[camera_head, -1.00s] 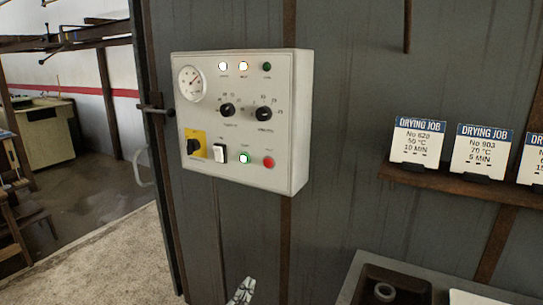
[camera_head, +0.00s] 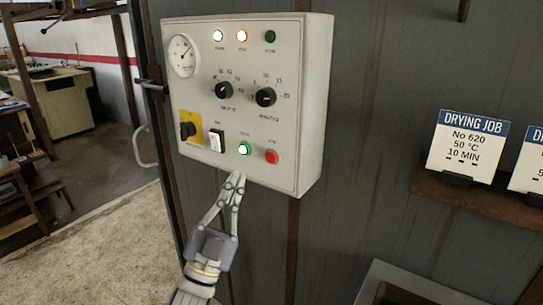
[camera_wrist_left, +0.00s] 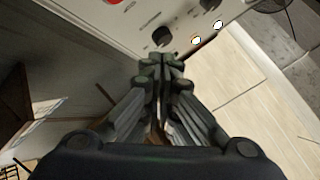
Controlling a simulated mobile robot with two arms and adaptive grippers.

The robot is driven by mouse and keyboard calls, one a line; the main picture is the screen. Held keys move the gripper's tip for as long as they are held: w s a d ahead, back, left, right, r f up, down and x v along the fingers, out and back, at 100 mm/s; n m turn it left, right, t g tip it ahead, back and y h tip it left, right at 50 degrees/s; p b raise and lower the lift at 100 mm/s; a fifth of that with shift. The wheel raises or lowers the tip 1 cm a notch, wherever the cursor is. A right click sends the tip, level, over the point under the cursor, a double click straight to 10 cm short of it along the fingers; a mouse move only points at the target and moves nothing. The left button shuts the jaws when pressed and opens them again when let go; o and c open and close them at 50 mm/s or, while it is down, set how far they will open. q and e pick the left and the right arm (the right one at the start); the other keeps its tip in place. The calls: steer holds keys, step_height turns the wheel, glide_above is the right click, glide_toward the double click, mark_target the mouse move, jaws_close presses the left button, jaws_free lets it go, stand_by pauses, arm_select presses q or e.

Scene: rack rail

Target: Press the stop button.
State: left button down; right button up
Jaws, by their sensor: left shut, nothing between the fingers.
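The stop button is the red round button (camera_head: 272,157) at the lower right of the pale control panel (camera_head: 300,100). A lit green button (camera_head: 245,148) is just left of it. My left gripper (camera_head: 238,176) is shut and empty, its fingertips pointing up at the panel's lower edge, below the green button and lower left of the red one. Whether the tips touch the panel cannot be told. In the left wrist view the shut fingers (camera_wrist_left: 162,68) are in front of the panel, and a red spot (camera_wrist_left: 114,2) is cut by the top edge. My right gripper is not in view.
The panel also has a gauge (camera_head: 181,55), two black knobs, a white-faced switch (camera_head: 216,141) and a yellow-backed rotary switch (camera_head: 188,128). A shelf (camera_head: 480,201) with drying job cards is at right. A door handle (camera_head: 143,147) is left of the panel.

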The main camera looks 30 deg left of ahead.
mark_target(266, 165)
arm_select(q)
steer(key=w+b, duration=0.1)
steer(key=w, duration=0.8)
steer(key=shift+d, duration=0.35)
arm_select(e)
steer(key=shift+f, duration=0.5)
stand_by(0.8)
arm_select(q)
steer(key=shift+w, duration=0.4)
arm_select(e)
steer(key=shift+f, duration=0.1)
arm_select(q)
steer(key=shift+w, duration=0.4)
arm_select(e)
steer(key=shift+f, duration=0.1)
arm_select(q)
steer(key=shift+s, duration=0.1)
stand_by(0.5)
steer(key=shift+s, duration=0.8)
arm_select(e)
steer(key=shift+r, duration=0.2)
